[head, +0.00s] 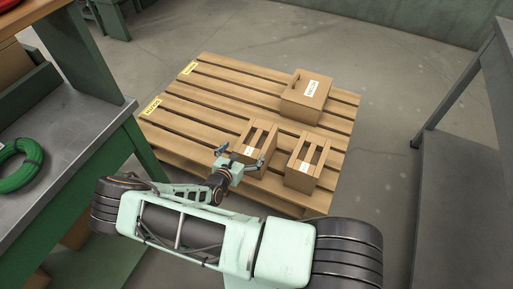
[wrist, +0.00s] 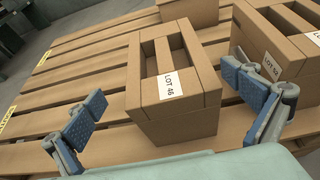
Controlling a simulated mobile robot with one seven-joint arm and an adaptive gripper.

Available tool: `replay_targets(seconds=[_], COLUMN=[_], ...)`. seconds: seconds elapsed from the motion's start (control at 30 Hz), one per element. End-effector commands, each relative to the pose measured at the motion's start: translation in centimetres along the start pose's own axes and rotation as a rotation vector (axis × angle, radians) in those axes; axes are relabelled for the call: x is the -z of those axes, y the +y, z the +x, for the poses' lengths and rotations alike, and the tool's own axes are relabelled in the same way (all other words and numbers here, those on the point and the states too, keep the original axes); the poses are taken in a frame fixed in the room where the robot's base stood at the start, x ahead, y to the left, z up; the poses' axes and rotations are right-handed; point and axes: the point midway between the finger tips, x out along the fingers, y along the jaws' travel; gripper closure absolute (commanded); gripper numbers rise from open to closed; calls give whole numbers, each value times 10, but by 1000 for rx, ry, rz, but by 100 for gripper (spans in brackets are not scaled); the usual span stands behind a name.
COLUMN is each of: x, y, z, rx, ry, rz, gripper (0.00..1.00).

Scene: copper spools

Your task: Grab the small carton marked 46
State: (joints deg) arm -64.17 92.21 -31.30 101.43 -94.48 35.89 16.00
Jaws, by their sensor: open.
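The small carton marked LOT 46 (wrist: 178,112) stands upright on the pallet in the middle of the wrist view. It is a brown box with slots in its top and a white label on its near edge. In the head view the same carton (head: 262,127) is partly hidden behind my gripper (head: 241,157). My gripper is open and empty, on the near side of the carton. In the wrist view its two blue-padded fingers (wrist: 165,88) stand apart, one to each side of the carton. I see no clear contact.
A similar labelled carton (head: 305,165) stands close on the right, near the right finger. A larger closed carton (head: 306,98) stands farther back on the wooden pallet (head: 200,100). The pallet's left part is bare. Benches flank the pallet; a green coil (head: 20,165) lies on the left one.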

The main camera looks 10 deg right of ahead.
Motion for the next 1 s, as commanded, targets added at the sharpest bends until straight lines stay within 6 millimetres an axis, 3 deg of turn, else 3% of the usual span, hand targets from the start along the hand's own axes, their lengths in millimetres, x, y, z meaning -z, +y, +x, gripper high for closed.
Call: replay_targets(seconds=[0.17,0.8,1.0], x=[6,3,0], y=[-6,-8,-7], z=[11,99,109], rx=[3,4,3], ry=[5,4,5], rz=[-9,-8,-7], gripper=[0,0,0])
